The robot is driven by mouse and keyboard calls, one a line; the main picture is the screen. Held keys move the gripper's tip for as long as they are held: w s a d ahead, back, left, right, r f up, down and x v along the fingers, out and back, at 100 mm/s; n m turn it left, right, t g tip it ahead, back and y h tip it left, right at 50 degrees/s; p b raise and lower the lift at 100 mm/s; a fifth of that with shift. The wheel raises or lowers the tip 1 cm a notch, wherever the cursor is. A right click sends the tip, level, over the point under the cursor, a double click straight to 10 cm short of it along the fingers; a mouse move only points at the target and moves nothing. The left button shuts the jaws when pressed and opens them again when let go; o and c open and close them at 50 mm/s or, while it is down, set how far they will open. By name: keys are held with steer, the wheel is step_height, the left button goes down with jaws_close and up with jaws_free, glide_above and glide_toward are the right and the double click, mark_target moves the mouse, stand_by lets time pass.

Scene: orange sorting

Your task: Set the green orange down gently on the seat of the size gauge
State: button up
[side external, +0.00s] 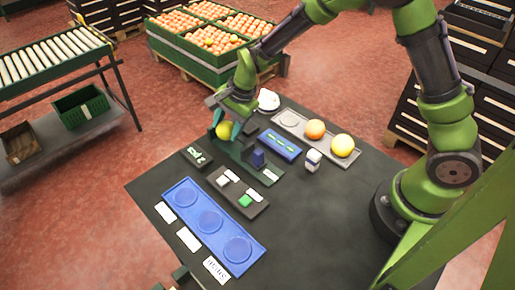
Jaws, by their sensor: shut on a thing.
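The green orange (223,132), yellow-green in colour, is between the teal fingers of my gripper (227,126). My gripper is shut on it and points downward near the far left edge of the dark table. The orange is over or at the left end of this plate. I cannot tell whether it touches the seat, which is hidden by the fruit and fingers.
A blue tray (222,247) has several empty round places. The table's right part is clear.

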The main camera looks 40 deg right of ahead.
steer(key=shift+f, duration=0.5)
steer(key=o, duration=0.8)
steer(key=shift+o, duration=0.9)
steer(key=shift+a+r, duration=0.1)
steer(key=shift+r, duration=4)
